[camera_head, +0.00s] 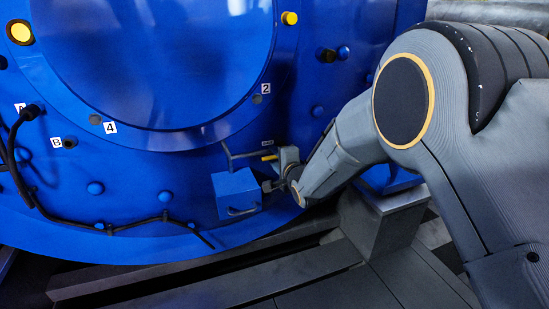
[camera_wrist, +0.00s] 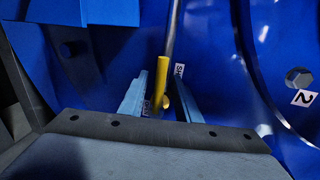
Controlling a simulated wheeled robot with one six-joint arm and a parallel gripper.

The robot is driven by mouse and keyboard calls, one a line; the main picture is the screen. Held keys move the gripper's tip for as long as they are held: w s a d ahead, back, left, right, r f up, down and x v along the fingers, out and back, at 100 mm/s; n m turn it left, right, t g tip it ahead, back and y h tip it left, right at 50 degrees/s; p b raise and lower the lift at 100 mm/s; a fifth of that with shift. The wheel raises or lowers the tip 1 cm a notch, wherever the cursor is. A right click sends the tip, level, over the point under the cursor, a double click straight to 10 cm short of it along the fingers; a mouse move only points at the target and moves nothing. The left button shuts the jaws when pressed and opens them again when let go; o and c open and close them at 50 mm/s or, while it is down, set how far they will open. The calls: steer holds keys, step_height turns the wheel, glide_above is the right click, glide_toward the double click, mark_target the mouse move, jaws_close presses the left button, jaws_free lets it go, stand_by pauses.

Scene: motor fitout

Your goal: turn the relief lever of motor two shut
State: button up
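The yellow relief lever (camera_head: 269,157) is a short handle low on the big blue motor housing (camera_head: 190,150), just above a blue box. In the wrist view, the lever (camera_wrist: 161,82) stands nearly upright between the two fingers of my gripper (camera_wrist: 161,95). The fingers are apart, with a gap visible on each side of the lever. In the head view my gripper (camera_head: 276,171) is at the lever, partly hidden by my wrist.
The blue box (camera_head: 236,194) with a handle sits just left of my gripper. A thin pipe (camera_wrist: 173,30) runs behind the lever. A bolt (camera_wrist: 298,77) and a tag marked 2 (camera_wrist: 303,98) are at the right. Dark rails (camera_head: 210,283) lie below the housing.

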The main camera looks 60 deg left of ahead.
steer(key=shift+d, duration=0.1)
steer(key=p+v, duration=0.2)
steer(key=v, duration=0.5)
steer(key=shift+d, duration=0.35)
